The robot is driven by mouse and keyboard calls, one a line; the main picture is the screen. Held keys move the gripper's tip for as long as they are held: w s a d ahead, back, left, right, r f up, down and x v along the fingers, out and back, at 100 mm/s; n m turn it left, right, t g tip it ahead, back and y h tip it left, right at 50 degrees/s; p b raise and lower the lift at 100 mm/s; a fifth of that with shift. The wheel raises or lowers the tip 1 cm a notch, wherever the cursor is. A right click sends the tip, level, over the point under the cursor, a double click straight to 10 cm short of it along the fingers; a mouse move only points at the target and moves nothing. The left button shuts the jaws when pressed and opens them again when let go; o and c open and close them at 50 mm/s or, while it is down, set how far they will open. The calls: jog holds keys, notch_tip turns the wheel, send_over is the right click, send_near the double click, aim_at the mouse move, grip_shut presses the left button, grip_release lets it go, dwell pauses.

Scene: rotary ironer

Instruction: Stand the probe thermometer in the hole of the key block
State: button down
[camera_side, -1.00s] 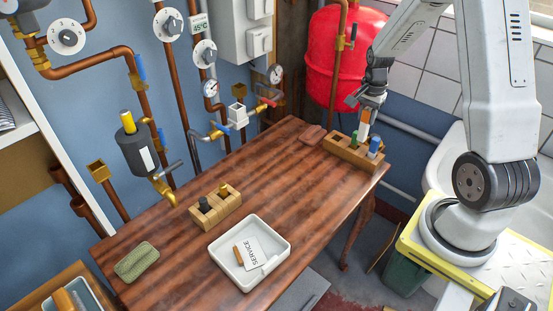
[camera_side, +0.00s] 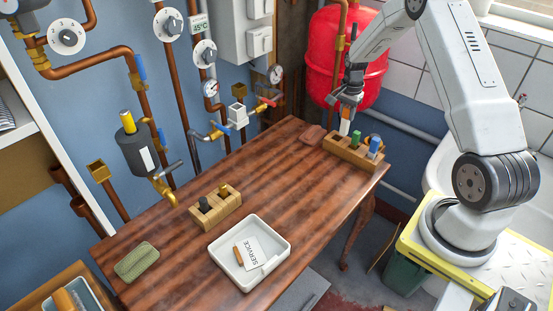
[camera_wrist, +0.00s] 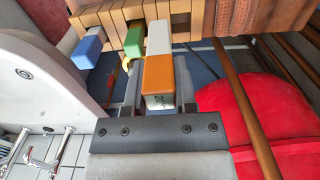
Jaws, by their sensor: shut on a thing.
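My gripper (camera_side: 346,99) points down above the left end of a wooden rack at the back of the bench. It is shut on an orange-and-white stick, which looks like the probe thermometer (camera_side: 345,122). Its orange end sits between the fingers (camera_wrist: 158,98) in the wrist view, with the white part (camera_wrist: 158,38) beyond it. I cannot tell whether its lower end is clear of the rack. The wooden block at the bench's middle left, which looks like the key block (camera_side: 222,212), holds a dark-topped piece (camera_side: 205,204) and a brass piece (camera_side: 224,190). Its empty hole is too small to make out.
The wooden rack (camera_side: 353,154) holds a green piece (camera_side: 356,138) and a blue piece (camera_side: 375,144). A brown-red block (camera_side: 312,134) lies beside it. A white tray (camera_side: 222,257) and a green sponge (camera_side: 137,262) lie nearer. Taps and pipes line the wall.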

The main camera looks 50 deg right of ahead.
jog(key=shift+w+d+f, duration=0.3)
jog(key=shift+w+f, duration=0.15)
jog(key=shift+f, duration=0.15)
jog(key=shift+w+d+f, duration=0.25)
jog(key=shift+w+f, duration=0.2)
jog(key=shift+f, duration=0.2)
jog(key=shift+w+d+f, duration=0.3)
jog(key=shift+w+f, duration=0.15)
jog(key=shift+f, duration=0.15)
jog(key=shift+f, duration=0.1)
jog(key=shift+w+d+f, duration=0.1)
jog(key=shift+w+f, duration=0.1)
jog(key=shift+f, duration=1.55)
jog(key=shift+f, duration=0.1)
jog(key=shift+c, duration=2)
grip_release()
notch_tip(320, 180, up, 12)
